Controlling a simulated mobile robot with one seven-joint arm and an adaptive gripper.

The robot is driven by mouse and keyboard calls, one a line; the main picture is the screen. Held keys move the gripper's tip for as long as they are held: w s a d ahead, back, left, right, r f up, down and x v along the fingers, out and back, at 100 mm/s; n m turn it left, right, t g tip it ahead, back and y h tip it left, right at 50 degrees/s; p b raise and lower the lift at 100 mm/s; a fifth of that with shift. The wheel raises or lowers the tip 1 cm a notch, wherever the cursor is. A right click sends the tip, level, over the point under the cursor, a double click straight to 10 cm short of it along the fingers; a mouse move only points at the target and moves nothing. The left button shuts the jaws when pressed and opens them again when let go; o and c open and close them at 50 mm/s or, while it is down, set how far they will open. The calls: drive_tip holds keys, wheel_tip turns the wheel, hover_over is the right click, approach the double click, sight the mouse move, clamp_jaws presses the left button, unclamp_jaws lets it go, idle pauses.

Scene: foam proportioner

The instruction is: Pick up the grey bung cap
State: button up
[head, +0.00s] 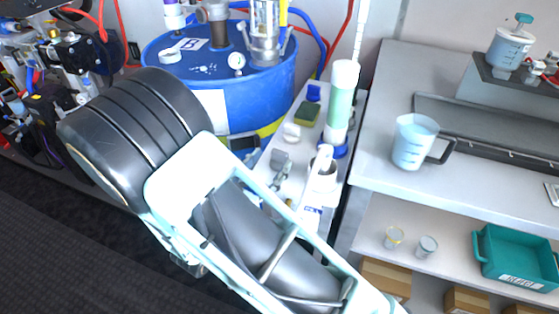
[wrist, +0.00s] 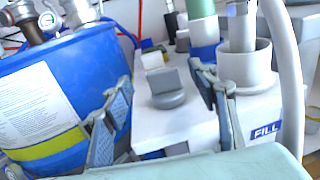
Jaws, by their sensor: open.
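The grey bung cap (wrist: 168,97), a round disc with a raised grip tab, sits on the white tank top (wrist: 170,127) in the wrist view. In the head view the cap (head: 280,158) shows as a small grey shape beyond my arm. My gripper (wrist: 163,84) is open. One finger is to the left of the cap and the other to its right in the picture, with nothing held between them. Whether either finger touches the cap cannot be told. My arm hides much of the gripper in the head view.
A blue drum (wrist: 60,85) stands close on the left. A bench with a jug (head: 413,142) is to the right.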

sight(278, 155)
drive_tip(key=x, duration=0.5)
drive_tip(key=shift+w+d+f, duration=0.1)
drive_tip(key=shift+d+f, duration=0.1)
drive_tip(key=shift+f, duration=0.05)
drive_tip(key=c, duration=1.3)
